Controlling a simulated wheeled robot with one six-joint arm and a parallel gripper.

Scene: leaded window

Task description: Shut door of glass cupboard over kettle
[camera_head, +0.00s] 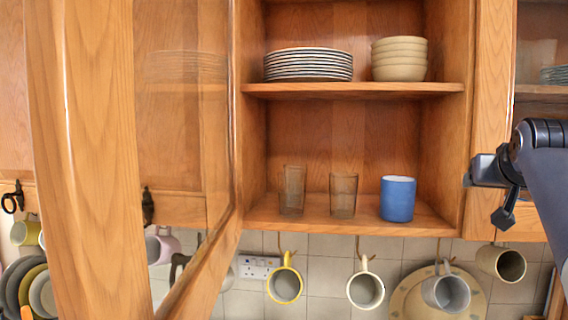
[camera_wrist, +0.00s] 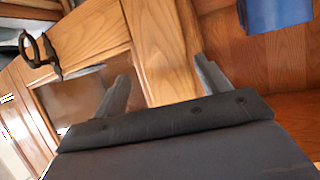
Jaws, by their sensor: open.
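The glass cupboard's door (camera_head: 92,150) stands open at the left in the head view. Its wooden frame reaches toward me, and its glass pane (camera_head: 180,110) shows wood behind it. The open cupboard (camera_head: 350,130) holds a stack of plates, bowls, two glasses and a blue mug (camera_head: 398,199). My gripper (camera_head: 487,195) is at the cupboard's right side, well away from the door. In the wrist view its two fingers are apart with nothing between them, in front of wooden framing, and the blue mug (camera_wrist: 275,14) is at the top right. No kettle is in view.
Several mugs hang from hooks under the cupboards, including a yellow-rimmed mug (camera_head: 285,283). Another glass-fronted cupboard (camera_head: 540,75) is at the right. A dark ring handle (camera_head: 13,198) is at the far left. The space before the open shelves looks clear.

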